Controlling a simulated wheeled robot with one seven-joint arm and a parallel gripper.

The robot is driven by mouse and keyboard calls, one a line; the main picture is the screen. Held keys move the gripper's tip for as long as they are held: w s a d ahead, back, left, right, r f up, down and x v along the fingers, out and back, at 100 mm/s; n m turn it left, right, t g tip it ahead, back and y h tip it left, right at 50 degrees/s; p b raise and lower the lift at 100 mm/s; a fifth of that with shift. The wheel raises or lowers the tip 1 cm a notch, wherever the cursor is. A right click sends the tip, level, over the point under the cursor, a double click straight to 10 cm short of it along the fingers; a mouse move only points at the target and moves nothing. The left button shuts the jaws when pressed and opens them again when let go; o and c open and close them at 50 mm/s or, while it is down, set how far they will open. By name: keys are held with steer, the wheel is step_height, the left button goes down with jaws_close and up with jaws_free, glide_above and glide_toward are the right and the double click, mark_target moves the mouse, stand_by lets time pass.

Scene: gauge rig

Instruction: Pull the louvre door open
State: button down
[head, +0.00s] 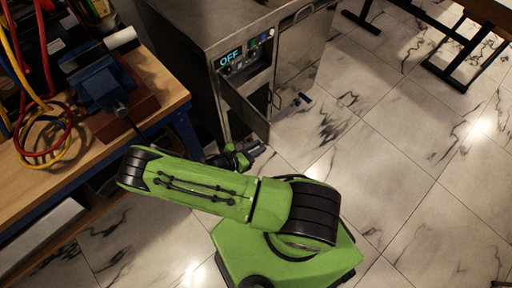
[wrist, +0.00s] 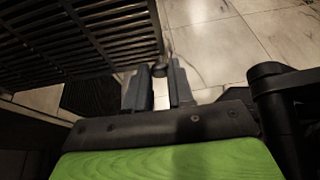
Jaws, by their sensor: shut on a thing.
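The louvre door (head: 244,112) stands swung out from the front of the metal cabinet (head: 185,50), below the panel reading OFF. In the wrist view its dark slatted face (wrist: 75,42) fills the upper left. My gripper (wrist: 158,84) is at the door's free edge, its two fingers closed around a small handle (wrist: 159,70) that is mostly hidden between them. In the head view my gripper (head: 258,151) is low beside the door's outer end, partly hidden by my green arm.
A wooden workbench (head: 165,88) with a blue vise (head: 100,85) and coloured cables (head: 35,125) stands at left. A second cabinet door (head: 300,60) with a handle is to the right.

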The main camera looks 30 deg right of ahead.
steer(key=c, duration=1)
jaws_free()
steer(key=p+v, duration=0.2)
steer(key=v, duration=1.4)
steer(key=shift+p, duration=0.4)
steer(key=shift+d, duration=0.1)
